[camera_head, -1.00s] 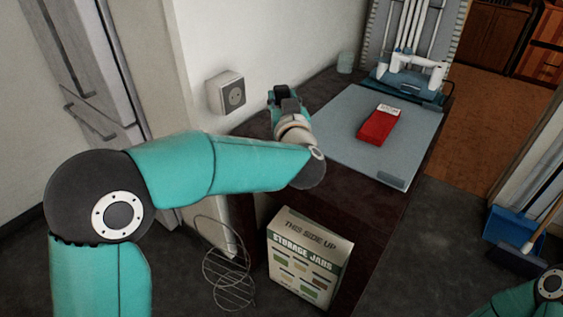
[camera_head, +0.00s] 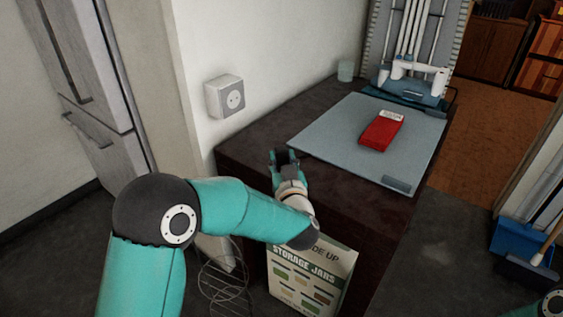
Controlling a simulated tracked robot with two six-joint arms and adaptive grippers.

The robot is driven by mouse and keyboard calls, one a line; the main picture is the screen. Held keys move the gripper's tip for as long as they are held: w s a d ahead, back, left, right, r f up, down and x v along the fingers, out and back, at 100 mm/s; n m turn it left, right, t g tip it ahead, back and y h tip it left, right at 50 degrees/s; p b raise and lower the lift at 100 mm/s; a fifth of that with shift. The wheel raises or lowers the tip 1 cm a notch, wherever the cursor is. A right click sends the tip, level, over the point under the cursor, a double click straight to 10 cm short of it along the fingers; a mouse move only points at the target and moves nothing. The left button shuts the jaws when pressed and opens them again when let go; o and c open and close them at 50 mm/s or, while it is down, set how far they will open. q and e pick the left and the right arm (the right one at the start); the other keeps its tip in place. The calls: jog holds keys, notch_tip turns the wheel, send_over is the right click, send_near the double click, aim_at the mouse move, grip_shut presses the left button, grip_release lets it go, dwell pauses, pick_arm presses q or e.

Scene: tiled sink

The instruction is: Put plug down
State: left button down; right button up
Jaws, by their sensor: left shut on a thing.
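My left gripper (camera_head: 285,158) is low over the near left part of the dark counter (camera_head: 250,140), left of the grey mat. It is shut on the plug (camera_head: 283,156), which shows only as a small dark shape between the fingers. Most of the plug is hidden by the gripper, and I cannot tell whether it touches the counter. The white wall socket (camera_head: 226,97) is up and to the left of the gripper, apart from it, with nothing in it. My right gripper is out of view.
A red packet (camera_head: 381,131) lies on the grey mat (camera_head: 330,140). A glass (camera_head: 345,71) and a rack with white tubes (camera_head: 410,75) stand at the back. A storage jars box (camera_head: 315,280) and a wire rack (camera_head: 225,285) are below. A blue dustpan (camera_head: 522,240) is at right.

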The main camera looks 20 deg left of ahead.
pick_arm(q)
jog(key=shift+s+f+b, duration=0.1)
jog(key=shift+f+b, duration=0.4)
jog(key=shift+f, duration=0.15)
jog(key=c, duration=0.7)
grip_release()
jog(key=shift+f, duration=0.25)
jog(key=shift+c, duration=0.2)
jog(key=shift+r, duration=0.1)
jog(key=shift+r+p, duration=0.65)
jog(key=shift+p, duration=0.05)
jog(key=v, duration=1.2)
jog(key=shift+r+p, duration=0.25)
jog(key=shift+p, duration=0.05)
